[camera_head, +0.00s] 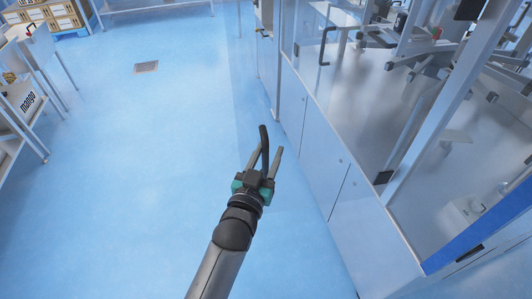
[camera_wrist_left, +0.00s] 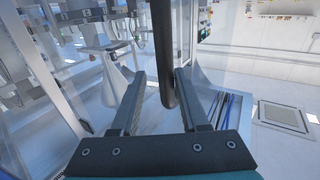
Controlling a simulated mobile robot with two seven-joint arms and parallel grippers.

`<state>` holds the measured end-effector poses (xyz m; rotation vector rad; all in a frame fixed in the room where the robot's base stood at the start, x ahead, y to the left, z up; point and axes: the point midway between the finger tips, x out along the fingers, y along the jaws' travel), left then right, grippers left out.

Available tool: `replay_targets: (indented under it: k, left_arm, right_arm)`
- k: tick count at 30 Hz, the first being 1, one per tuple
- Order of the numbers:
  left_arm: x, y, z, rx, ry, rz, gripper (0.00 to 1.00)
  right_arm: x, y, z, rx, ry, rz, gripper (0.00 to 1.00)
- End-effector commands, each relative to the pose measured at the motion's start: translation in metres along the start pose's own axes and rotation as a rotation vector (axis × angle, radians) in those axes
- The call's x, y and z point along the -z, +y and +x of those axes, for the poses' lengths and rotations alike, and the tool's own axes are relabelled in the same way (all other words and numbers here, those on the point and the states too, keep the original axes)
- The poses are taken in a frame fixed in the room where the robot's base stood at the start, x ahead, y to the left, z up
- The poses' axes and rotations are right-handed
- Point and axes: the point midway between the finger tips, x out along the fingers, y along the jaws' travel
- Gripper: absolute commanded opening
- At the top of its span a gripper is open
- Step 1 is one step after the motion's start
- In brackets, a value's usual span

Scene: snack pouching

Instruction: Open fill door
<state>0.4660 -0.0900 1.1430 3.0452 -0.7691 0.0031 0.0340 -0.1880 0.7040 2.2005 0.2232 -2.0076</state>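The black curved door handle (camera_head: 264,136) stands out to the left of the cabinet front in the head view. A faint clear panel (camera_head: 246,90) reaches out over the floor near it; it looks like the fill door standing ajar. My left gripper (camera_head: 266,157) is open, with its fingers on both sides of the handle. In the left wrist view the handle (camera_wrist_left: 162,35) runs down between the spread fingers, nearer the right finger. I see a gap on the left side; contact on the right I cannot tell. My right gripper is not in view.
The machine's cabinet (camera_head: 322,150) stands right of the gripper, with glass above it and another black handle (camera_head: 325,46). A shelf rack (camera_head: 28,100) stands at the far left, and shelving with boxes (camera_head: 45,15) at the back left. The blue floor (camera_head: 140,170) between is clear.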

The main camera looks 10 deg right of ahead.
Motion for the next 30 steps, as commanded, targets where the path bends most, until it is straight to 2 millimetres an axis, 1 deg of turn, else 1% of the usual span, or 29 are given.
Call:
replay_targets:
  k: [3, 9, 14, 17, 30]
  left_arm:
    - [0.0, -0.001, 0.0, 0.002, 0.0, 0.001, 0.52]
    - [-0.001, -0.002, -0.001, 0.003, -0.002, 0.001, 0.52]
    - [-0.002, -0.003, -0.011, 0.004, -0.003, 0.001, 0.52]
    - [-0.002, -0.003, -0.025, 0.004, -0.004, 0.002, 0.52]
    - [-0.002, -0.001, -0.107, 0.002, -0.004, 0.001, 0.52]
  right_arm:
    - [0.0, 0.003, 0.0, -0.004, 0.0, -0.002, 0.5]
    - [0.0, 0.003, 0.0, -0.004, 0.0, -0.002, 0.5]
    - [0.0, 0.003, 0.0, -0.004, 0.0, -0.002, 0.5]
    - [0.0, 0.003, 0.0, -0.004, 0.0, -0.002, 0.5]
    - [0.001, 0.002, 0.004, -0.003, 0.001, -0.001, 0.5]
